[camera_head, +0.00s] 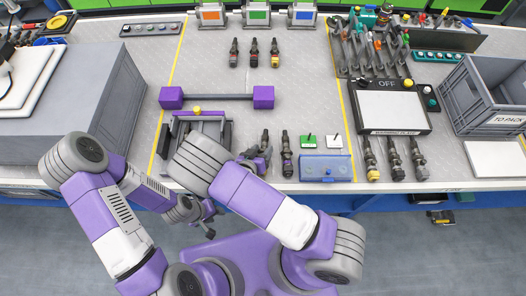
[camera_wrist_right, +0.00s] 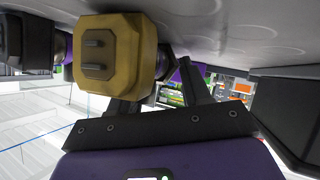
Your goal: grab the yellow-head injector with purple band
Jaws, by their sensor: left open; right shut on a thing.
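In the right wrist view a yellow-head injector (camera_wrist_right: 112,55) fills the upper middle, its yellow connector with two pins facing the camera. My right gripper (camera_wrist_right: 165,100) is shut on it. A bit of purple (camera_wrist_right: 190,75) shows behind the head; I cannot tell if it is the injector's band. In the head view my right gripper (camera_head: 259,160) is at the table's front edge, around a dark injector (camera_head: 265,139) whose lower end it hides. My left gripper (camera_head: 206,220) is open and empty, in front of the table edge.
Several injectors (camera_head: 395,160) lie at the front right, beside a grey crate (camera_head: 488,95).

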